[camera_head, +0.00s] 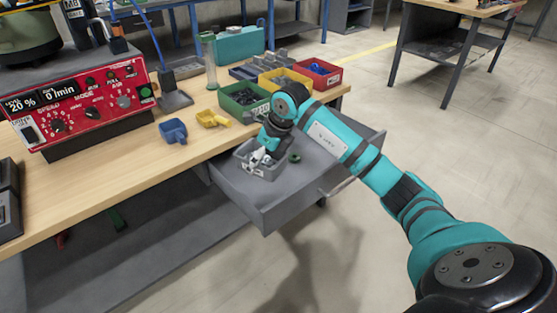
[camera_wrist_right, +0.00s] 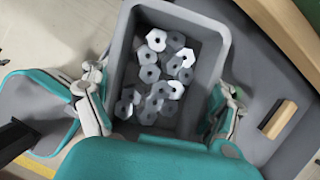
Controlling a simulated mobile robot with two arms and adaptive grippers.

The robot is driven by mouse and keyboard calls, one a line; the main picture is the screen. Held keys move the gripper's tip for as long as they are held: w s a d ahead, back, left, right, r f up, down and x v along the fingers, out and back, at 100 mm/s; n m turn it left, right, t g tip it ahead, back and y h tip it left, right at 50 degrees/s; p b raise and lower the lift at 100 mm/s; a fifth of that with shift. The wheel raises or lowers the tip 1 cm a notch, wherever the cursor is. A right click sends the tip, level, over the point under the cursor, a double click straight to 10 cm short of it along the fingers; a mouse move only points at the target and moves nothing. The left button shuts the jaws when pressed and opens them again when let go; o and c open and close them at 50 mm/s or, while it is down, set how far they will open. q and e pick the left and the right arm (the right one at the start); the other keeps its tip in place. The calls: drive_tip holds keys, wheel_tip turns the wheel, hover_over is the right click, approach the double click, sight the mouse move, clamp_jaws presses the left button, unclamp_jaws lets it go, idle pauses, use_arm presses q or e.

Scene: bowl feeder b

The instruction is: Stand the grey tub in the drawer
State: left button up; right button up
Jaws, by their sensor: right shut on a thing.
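The grey tub (camera_head: 262,173) is upright in the drawer area, at the table end of the drawer. In the right wrist view the tub (camera_wrist_right: 217,62) holds many loose hexagonal metal nuts. My right gripper (camera_head: 263,152) reaches down from above and is shut on the tub; in the right wrist view its fingers show at both sides of it. The grey drawer (camera_head: 285,203) is pulled out from under the table. I cannot tell whether the tub's base touches the drawer floor. My left gripper is not in view.
A small dark green ring (camera_head: 294,157) lies in the drawer beside the tub. Green (camera_head: 240,101), yellow (camera_head: 285,80) and red (camera_head: 319,72) bins stand on the wooden table (camera_head: 120,152).

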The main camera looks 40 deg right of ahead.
sight(268, 159)
drive_tip(key=d+f+m, duration=0.1)
drive_tip(key=w+d+f+m+h, duration=0.1)
drive_tip(key=d+m, duration=0.1)
drive_tip(key=shift+b, duration=0.4)
drive_tip(key=shift+m, duration=0.4)
drive_tip(key=f, duration=0.5)
drive_tip(key=shift+d+f+b, duration=0.15)
drive_tip(key=shift+d+b, duration=0.1)
drive_tip(key=shift+b, duration=0.1)
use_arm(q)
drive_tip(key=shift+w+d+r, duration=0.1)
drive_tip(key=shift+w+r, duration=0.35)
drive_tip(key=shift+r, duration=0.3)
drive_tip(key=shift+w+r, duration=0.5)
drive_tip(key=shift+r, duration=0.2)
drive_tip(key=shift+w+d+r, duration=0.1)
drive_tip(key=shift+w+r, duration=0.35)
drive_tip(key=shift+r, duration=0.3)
use_arm(e)
drive_tip(key=shift+f, duration=2.25)
use_arm(q)
drive_tip(key=shift+b, duration=0.3)
use_arm(e)
drive_tip(key=o, duration=1.1)
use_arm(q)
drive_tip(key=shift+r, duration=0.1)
